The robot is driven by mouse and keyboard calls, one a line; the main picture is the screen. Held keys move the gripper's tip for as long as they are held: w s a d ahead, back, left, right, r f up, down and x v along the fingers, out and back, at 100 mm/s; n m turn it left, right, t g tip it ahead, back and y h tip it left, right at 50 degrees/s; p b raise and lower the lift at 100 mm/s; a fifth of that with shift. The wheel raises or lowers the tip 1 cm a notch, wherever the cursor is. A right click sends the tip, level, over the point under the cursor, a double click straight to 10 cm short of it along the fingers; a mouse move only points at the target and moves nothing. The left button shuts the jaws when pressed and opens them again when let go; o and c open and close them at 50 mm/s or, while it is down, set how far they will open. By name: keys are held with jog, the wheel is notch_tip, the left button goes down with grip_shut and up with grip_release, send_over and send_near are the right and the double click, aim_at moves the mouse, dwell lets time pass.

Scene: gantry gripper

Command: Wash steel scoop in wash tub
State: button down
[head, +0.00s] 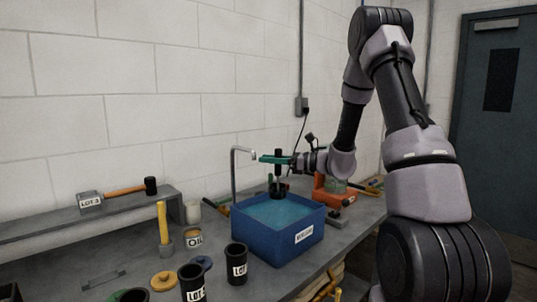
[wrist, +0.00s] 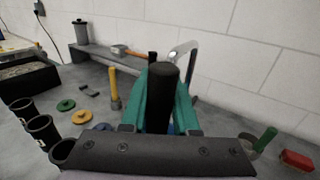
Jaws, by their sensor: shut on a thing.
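The steel scoop (head: 278,181) hangs upright from my gripper (head: 275,159), whose green fingers are shut on its black handle. In the wrist view the handle (wrist: 162,98) stands between the green fingers of my gripper (wrist: 161,82) and hides what is below it. The wash tub (head: 261,238) is a blue open box with a label on its front, full of blue-green water. The scoop's dark lower end is over the back part of the tub. I cannot tell whether it touches the water.
A grey tap (head: 234,172) arches at the tub's back left. A hammer (head: 125,190) lies on the raised shelf (head: 60,226). An orange device (head: 321,190) stands right of the tub.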

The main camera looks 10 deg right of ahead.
aim_at(270, 193)
notch_tip(270, 193, down, 13)
jog(key=shift+r, duration=0.2)
dwell(0.7)
jog(key=shift+r, duration=0.2)
dwell(0.4)
jog(key=shift+r, duration=0.25)
jog(key=shift+f, duration=0.2)
jog(key=shift+f, duration=0.25)
jog(key=shift+r, duration=0.15)
jog(key=shift+r, duration=0.4)
dwell(0.3)
